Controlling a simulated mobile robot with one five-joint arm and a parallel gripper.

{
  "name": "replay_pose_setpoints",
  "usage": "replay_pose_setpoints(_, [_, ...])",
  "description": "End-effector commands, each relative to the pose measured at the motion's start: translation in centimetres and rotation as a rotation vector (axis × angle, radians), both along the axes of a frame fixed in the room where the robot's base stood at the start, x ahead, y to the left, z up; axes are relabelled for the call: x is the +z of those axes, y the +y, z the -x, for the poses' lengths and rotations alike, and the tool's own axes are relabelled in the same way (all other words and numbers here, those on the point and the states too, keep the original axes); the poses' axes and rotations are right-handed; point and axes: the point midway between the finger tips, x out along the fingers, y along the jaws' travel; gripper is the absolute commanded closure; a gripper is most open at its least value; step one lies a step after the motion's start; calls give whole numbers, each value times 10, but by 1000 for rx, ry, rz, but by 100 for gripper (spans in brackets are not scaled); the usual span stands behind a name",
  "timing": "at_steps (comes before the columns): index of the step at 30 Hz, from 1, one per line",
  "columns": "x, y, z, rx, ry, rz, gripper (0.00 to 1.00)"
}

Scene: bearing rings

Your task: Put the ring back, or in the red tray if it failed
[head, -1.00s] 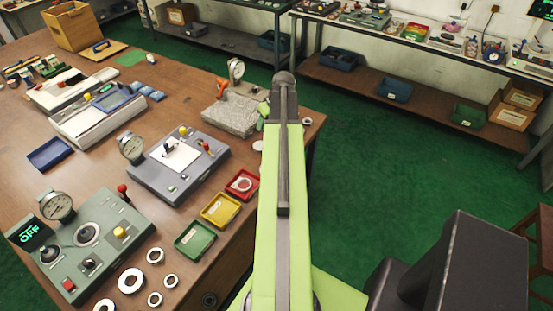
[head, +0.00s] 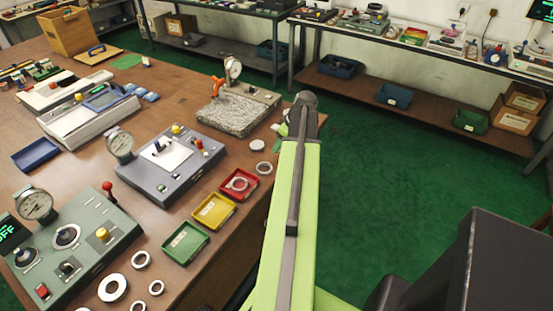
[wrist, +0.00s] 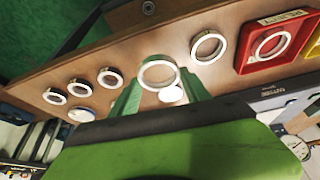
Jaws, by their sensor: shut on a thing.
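My gripper (wrist: 160,86) has its green fingers on both sides of a pale metal ring (wrist: 158,74) and is shut on it, above the table's edge strip. In the head view my arm hides the held ring, and only a bit of the gripper (head: 283,129) shows at the table's right edge. The red tray (head: 251,194) stands near that edge with a ring (head: 239,184) lying in it. The tray also shows at the right of the wrist view (wrist: 249,60). A loose ring (head: 264,168) lies on the table between the red tray and my arm.
Yellow (head: 201,220) and green (head: 172,249) trays line up beside the red one. Several loose rings (head: 113,288) lie at the front. A grey gauge device (head: 166,190), a green-grey tester (head: 88,262) and a granite gauge stand (head: 226,117) stand on the table. A white disc (head: 257,145) lies near the edge.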

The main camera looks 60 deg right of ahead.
Motion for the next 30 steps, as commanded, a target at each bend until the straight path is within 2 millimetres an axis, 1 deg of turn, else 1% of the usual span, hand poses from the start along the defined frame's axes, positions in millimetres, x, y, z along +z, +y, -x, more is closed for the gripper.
replay_pose_setpoints(1, [-10, -1, -10, 3, 0, 1, 96])
replay_pose_setpoints(3, [-13, -1, -18, 1, -1, 0, 96])
replay_pose_setpoints(8, [-13, 1, -22, -1, -1, 1, 96])
replay_pose_setpoints(10, [-16, 1, -22, -1, -1, 1, 96])
replay_pose_setpoints(11, [-20, 1, -22, -1, -1, 1, 96])
replay_pose_setpoints(16, [-51, 1, -22, 0, -1, 1, 96])
replay_pose_setpoints(18, [-57, 1, -22, 0, -1, 1, 96])
replay_pose_setpoints(24, [-52, 1, -22, 0, -1, 0, 96])
replay_pose_setpoints(29, [-57, 1, -22, 0, -1, 0, 96])
replay_pose_setpoints(30, [-55, 1, -22, 0, -1, 0, 41])
